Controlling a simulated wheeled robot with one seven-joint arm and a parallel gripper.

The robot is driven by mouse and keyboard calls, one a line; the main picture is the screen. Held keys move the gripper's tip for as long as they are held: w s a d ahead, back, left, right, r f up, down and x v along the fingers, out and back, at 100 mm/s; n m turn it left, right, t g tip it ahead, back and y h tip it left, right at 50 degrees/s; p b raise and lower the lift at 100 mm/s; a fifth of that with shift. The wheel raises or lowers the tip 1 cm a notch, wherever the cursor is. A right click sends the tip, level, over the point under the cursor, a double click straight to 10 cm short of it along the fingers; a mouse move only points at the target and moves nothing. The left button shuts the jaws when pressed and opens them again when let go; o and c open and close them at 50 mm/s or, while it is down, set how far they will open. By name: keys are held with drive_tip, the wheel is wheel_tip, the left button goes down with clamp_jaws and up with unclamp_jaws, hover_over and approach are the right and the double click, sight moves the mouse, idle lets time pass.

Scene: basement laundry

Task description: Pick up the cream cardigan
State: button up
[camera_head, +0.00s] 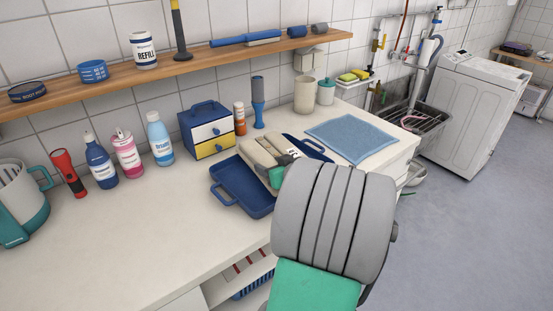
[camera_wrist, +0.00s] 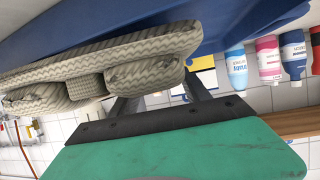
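The cream cardigan (camera_head: 262,152) lies folded in the blue tray (camera_head: 228,193) on the white counter. In the wrist view its ribbed knit folds (camera_wrist: 140,72) fill the upper left, against the blue of the tray (camera_wrist: 235,20). My gripper (camera_wrist: 160,92) is close to the cardigan, its two dark fingers spread apart. A fold covers part of the left finger; the right finger shows beside the fold's end. The fingertips are hidden, so I cannot tell whether they touch the knit. In the head view my arm hides the tray's right side.
A blue cloth (camera_head: 352,138) lies to the right. Several bottles and a red torch (camera_head: 68,172) stand left. A wooden shelf (camera_head: 180,66) runs above.

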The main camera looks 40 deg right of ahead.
clamp_jaws()
idle(0.4)
